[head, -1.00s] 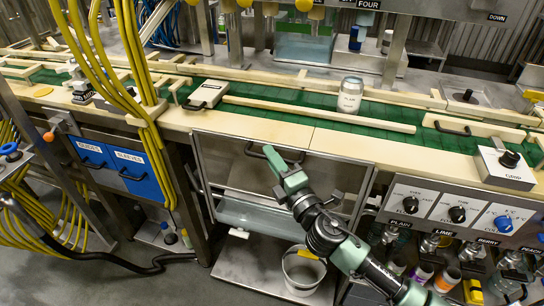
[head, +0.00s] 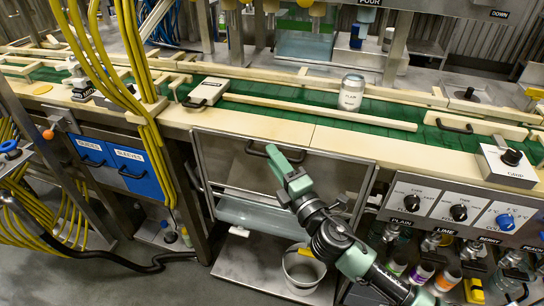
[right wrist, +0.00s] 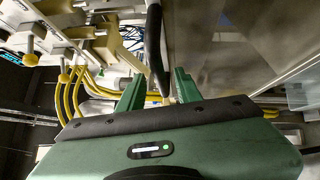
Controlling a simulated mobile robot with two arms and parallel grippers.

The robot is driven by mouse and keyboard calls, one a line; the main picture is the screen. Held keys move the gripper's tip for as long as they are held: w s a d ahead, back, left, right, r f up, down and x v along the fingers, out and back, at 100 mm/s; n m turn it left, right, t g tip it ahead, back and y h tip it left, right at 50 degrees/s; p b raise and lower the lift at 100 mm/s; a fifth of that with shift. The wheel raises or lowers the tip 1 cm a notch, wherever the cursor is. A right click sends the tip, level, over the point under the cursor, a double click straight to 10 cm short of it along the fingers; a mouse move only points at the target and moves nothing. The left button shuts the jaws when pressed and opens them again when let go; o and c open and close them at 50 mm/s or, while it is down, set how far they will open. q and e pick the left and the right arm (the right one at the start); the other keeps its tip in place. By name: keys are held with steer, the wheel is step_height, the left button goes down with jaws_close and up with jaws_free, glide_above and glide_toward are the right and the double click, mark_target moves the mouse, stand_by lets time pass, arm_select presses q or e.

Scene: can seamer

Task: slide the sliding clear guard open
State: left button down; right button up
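The sliding clear guard (head: 340,178) is a framed see-through panel below the front edge of the conveyor bench. Its black bar handle (head: 252,149) is near the top of the panel. My right gripper (head: 273,156) reaches up from the lower right and is at the handle. In the right wrist view the handle (right wrist: 155,40) runs between the two green fingers, which stand apart with gaps beside the bar. I cannot tell whether either finger touches it. The guard panel (right wrist: 220,60) fills the right of that view. My left gripper is not in view.
A bucket (head: 302,272) stands on the metal shelf behind and below the guard. A knob panel (head: 455,208) with bottles beneath is to the right. Blue bins (head: 133,170) and yellow hoses are to the left. A can (head: 351,92) stands on the green conveyor above.

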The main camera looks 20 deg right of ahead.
steer(key=b+v, duration=0.1)
steer(key=v, duration=0.5)
steer(key=shift+s, duration=0.1)
